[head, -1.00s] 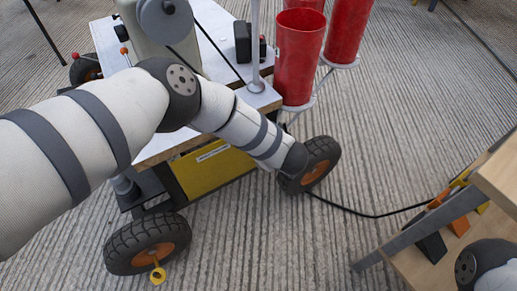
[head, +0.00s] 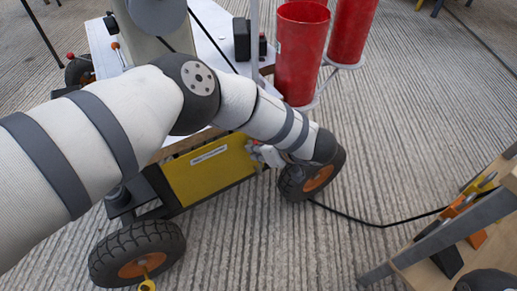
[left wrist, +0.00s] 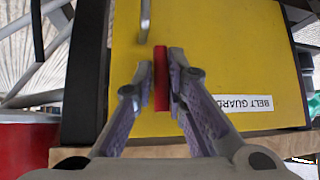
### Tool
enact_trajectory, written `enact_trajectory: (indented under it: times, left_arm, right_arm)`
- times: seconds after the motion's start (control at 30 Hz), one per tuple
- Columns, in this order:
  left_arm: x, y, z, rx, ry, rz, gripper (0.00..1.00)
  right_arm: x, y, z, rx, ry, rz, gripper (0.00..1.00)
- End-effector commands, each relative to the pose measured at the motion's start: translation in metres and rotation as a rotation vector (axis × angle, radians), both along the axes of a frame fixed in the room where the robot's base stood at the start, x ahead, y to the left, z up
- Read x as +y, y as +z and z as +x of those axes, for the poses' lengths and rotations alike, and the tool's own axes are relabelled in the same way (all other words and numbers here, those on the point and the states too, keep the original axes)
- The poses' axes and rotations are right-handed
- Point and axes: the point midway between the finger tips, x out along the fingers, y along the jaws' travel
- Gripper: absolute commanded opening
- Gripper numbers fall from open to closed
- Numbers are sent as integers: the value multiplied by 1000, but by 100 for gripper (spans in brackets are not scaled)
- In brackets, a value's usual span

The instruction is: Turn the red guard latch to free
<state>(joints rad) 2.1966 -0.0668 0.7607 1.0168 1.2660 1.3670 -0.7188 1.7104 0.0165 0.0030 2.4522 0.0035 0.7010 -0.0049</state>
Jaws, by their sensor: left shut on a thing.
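The red guard latch (left wrist: 161,80) is a short red bar on the yellow belt guard (left wrist: 215,60). In the left wrist view it lies between the fingers of my left gripper (left wrist: 162,72), upright in the picture. The gripper is shut on it. In the head view my left gripper (head: 255,150) is at the right end of the yellow guard (head: 205,172), partly hidden by my wrist. I cannot make out the latch there. My right gripper is not in view.
The guard is on a wheeled cart with a pale top (head: 213,42). A rear wheel (head: 314,177) stands close to my left wrist. Red cups (head: 300,55) hang at the cart's right. A black cable (head: 380,222) crosses the floor. A wooden bench (head: 425,265) is at lower right.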

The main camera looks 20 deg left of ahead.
Motion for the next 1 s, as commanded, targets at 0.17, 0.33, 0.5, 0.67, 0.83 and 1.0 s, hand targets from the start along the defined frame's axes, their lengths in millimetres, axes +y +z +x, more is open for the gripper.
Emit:
enact_trajectory:
  times: [0.17, 0.33, 0.5, 0.67, 0.83, 1.0]
  left_arm:
    - [-1, 4, 5, -15, -6, -2, 0]
    - [-1, 3, 4, -12, -4, -2, 35]
    - [0, 2, 2, -7, -3, -1, 35]
    - [-8, 9, -1, -7, -5, -4, 35]
    - [-37, 41, -14, -8, -7, -3, 35]
    - [-63, 71, -27, -9, -8, -2, 35]
  right_arm:
    - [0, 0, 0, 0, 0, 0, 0]
    - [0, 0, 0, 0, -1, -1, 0]
    - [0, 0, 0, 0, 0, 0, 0]
    - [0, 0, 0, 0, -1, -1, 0]
    - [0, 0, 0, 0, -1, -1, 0]
    - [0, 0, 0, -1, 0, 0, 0]
